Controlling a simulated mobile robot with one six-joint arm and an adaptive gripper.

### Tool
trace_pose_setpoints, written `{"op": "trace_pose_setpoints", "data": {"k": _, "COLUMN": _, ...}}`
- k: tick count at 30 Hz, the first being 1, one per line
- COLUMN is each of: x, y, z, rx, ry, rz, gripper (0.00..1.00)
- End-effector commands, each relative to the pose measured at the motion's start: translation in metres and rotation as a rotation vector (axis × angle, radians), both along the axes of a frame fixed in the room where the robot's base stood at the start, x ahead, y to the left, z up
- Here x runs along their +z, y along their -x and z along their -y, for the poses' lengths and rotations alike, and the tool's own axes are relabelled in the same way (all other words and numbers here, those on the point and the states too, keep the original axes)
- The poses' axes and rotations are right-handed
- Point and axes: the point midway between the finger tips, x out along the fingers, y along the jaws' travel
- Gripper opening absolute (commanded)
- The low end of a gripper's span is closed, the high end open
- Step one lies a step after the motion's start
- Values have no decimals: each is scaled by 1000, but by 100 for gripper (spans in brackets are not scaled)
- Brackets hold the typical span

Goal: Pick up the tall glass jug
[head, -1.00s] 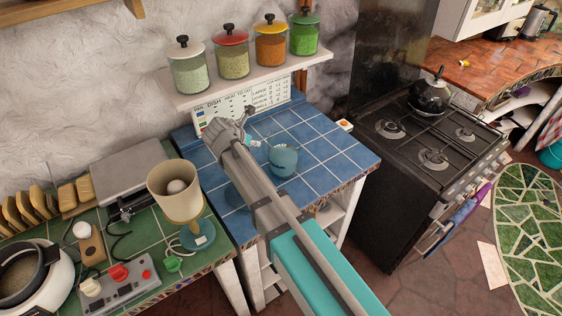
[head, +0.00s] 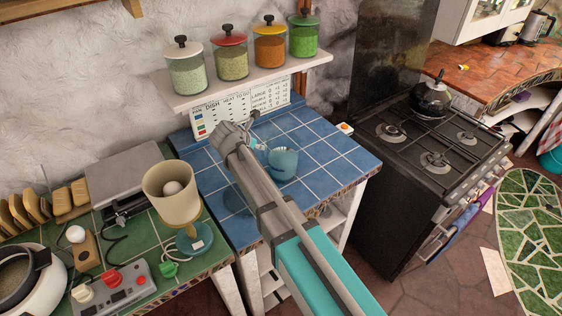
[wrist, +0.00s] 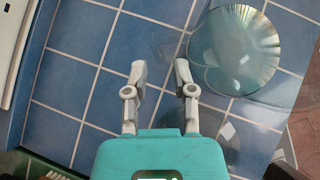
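A clear, blue-tinted glass vessel (head: 283,164) stands on the blue tiled counter (head: 322,153), partly behind my arm in the head view. I cannot tell for sure that it is the tall jug. In the wrist view a round glass shape (wrist: 235,50), seen from above, lies to the right of my gripper (wrist: 160,68). My gripper is open, its two fingers apart with only blue tiles between them. In the head view my arm hides most of the gripper.
A shelf (head: 243,78) with several lidded jars hangs above the counter's back. A lamp (head: 172,195) and a red-knobbed device (head: 113,290) stand on the green counter at left. A black stove (head: 430,150) with a kettle (head: 431,98) is at right.

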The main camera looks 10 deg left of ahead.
Motion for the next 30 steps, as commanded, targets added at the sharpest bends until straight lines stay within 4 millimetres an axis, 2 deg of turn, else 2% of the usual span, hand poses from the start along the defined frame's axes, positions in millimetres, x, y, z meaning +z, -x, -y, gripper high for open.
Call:
{"op": "trace_pose_setpoints", "data": {"k": 12, "x": -29, "y": -27, "z": 5, "rx": 1, "ry": -1, "rz": 0, "gripper": 34}}
{"op": "trace_pose_setpoints", "data": {"k": 30, "x": -31, "y": -30, "z": 7, "rx": 2, "ry": -1, "rz": 0, "gripper": 34}}
